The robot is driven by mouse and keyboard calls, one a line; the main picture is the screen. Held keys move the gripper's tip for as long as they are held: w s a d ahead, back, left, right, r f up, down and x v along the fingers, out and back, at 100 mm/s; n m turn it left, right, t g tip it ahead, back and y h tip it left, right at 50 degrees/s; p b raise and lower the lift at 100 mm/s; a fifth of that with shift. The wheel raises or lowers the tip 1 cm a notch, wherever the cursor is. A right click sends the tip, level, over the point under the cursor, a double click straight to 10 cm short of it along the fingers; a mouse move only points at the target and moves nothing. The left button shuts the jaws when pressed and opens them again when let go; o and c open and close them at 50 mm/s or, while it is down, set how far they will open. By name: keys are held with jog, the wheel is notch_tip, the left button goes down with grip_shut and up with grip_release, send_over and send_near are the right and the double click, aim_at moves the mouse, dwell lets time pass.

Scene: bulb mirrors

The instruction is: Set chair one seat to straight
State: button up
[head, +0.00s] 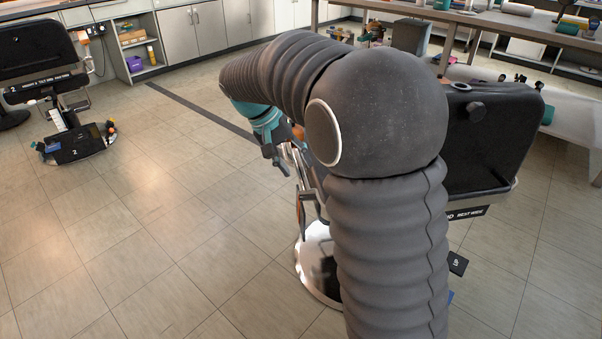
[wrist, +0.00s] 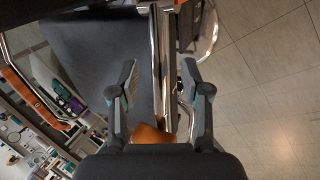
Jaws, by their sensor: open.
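A chair with a black padded panel (head: 480,145) stands close in front of me, largely hidden behind my own arm. Its round pale base (head: 316,262) shows low in the head view. My gripper (head: 277,152) is at its left side, near chrome bars. In the wrist view my gripper (wrist: 160,66) is open, and a chrome bar (wrist: 161,65) runs between its fingers. An orange-brown part (wrist: 148,134) lies near the palm; whether it touches is unclear. A dark grey flat panel (wrist: 95,65) of the chair is at left. Whether the seat is straight cannot be told.
Another black chair (head: 40,60), with a 2 on its base, stands at far left. Cabinets (head: 190,30) line the back. A bench (head: 500,22) with coloured rolls is at back right. The tiled floor (head: 170,220) at left is clear.

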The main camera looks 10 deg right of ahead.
aim_at(299, 168)
jog(key=shift+x, duration=1.8)
grip_shut()
